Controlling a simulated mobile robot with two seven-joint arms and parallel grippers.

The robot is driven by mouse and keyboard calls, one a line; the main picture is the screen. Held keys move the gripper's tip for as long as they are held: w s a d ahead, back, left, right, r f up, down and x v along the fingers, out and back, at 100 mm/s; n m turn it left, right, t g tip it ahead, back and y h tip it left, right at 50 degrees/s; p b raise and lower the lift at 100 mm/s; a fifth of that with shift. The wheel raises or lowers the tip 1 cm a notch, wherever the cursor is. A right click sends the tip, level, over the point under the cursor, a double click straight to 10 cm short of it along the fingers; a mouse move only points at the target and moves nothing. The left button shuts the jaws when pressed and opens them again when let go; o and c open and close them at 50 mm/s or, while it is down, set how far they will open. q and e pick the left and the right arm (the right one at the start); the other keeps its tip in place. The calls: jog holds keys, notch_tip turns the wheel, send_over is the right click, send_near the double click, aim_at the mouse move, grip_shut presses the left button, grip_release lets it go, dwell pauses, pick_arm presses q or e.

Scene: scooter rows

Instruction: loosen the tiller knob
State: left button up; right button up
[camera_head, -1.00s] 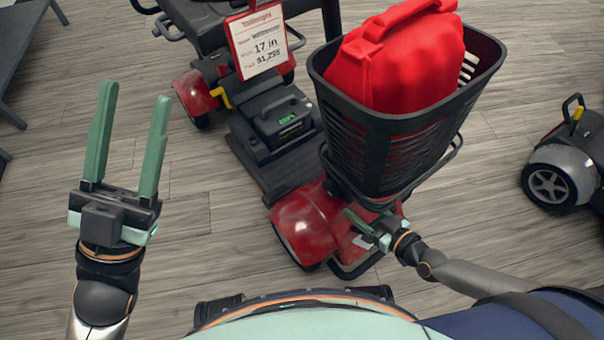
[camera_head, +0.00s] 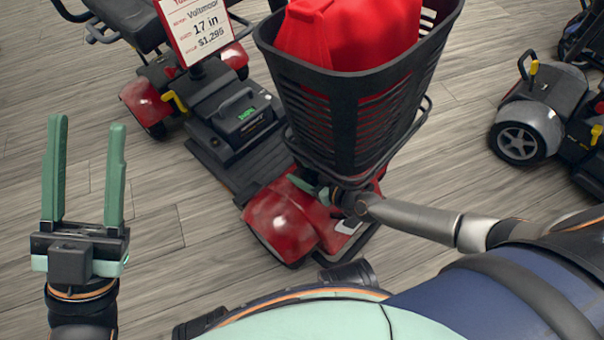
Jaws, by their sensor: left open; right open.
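The red scooter (camera_head: 270,220) stands in front of me with a black basket (camera_head: 345,110) over its front. The tiller knob is not visible; the basket and my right arm cover the tiller area. My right gripper (camera_head: 308,186) is under the basket, just above the red front cover, and is partly hidden by the basket. Its green fingers are open, and I cannot tell whether they touch the tiller. My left gripper (camera_head: 84,175) is open and empty, raised over the floor left of the scooter, with its fingers pointing up in the picture.
A red bag (camera_head: 350,35) sits in the basket. A price sign (camera_head: 198,28) hangs by the scooter's seat (camera_head: 125,22). A black battery box (camera_head: 245,118) is on the scooter's deck. A grey scooter (camera_head: 530,125) stands at the right. The wooden floor at the left is clear.

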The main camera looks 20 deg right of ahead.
jog(key=shift+w+f, duration=0.1)
jog(key=shift+w, duration=0.1)
jog(key=shift+a, duration=0.1)
grip_shut()
dwell(0.5)
